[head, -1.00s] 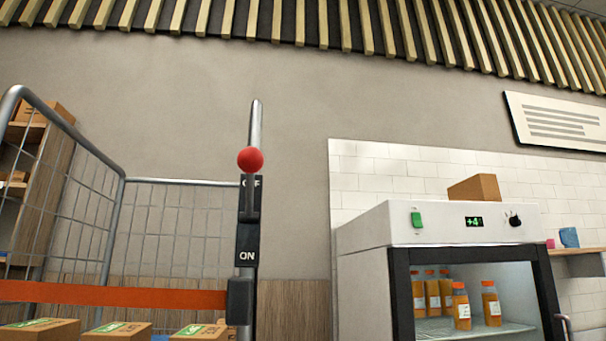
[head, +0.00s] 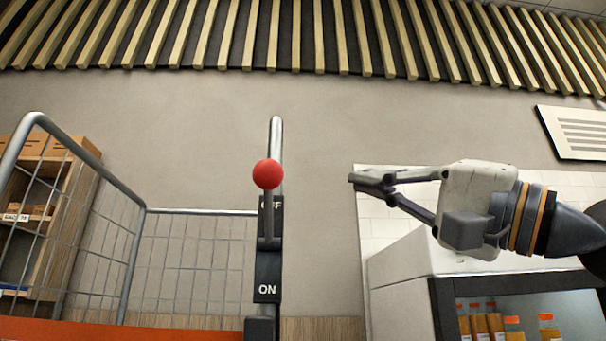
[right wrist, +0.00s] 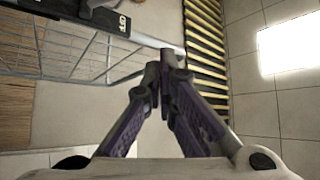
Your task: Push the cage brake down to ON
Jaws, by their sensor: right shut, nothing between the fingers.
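The cage brake is a lever with a red ball knob (head: 267,174) on a black plate (head: 268,268) fixed to the cage post. The knob is up beside the partly covered OFF label; the ON label shows lower on the plate. My right gripper (head: 358,179) is shut and empty, to the right of the knob at about its height, with a clear gap in the picture. In the right wrist view the shut fingers (right wrist: 168,62) point toward the post, and part of the black plate (right wrist: 106,14) shows at the top. The knob is not clearly visible there. My left gripper is not in view.
A refrigerated cabinet (head: 400,290) with juice bottles (head: 495,325) stands at the lower right, under my right arm. The wall behind the knob is bare.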

